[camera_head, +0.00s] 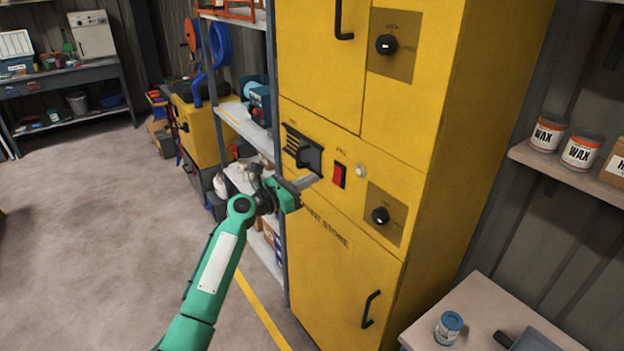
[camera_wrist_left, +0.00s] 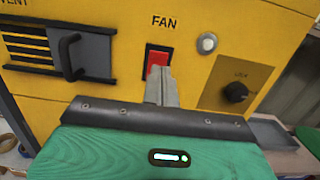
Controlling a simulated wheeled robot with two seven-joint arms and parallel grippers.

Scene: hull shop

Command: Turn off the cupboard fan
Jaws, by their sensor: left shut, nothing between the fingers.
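The yellow cupboard (camera_head: 345,225) stands in the middle of the head view. Its fan switch (camera_head: 339,175) is a red rocker in a dark frame; in the left wrist view it sits under the word FAN (camera_wrist_left: 159,58). A small round pale lamp (camera_head: 360,171) is to its right and looks unlit. My left gripper (camera_head: 308,182) is shut and empty, just left of the switch in the head view. In the left wrist view its closed fingertips (camera_wrist_left: 161,72) cover the switch's lower part; I cannot tell whether they touch. My right gripper is not in view.
A vent with a dark handle (camera_head: 303,155) is left of the switch. A lock knob (camera_head: 380,215) is below right, another knob (camera_head: 386,44) higher up. A grey shelf rack (camera_head: 243,125) stands close behind my left arm. A small table (camera_head: 490,300) is at lower right.

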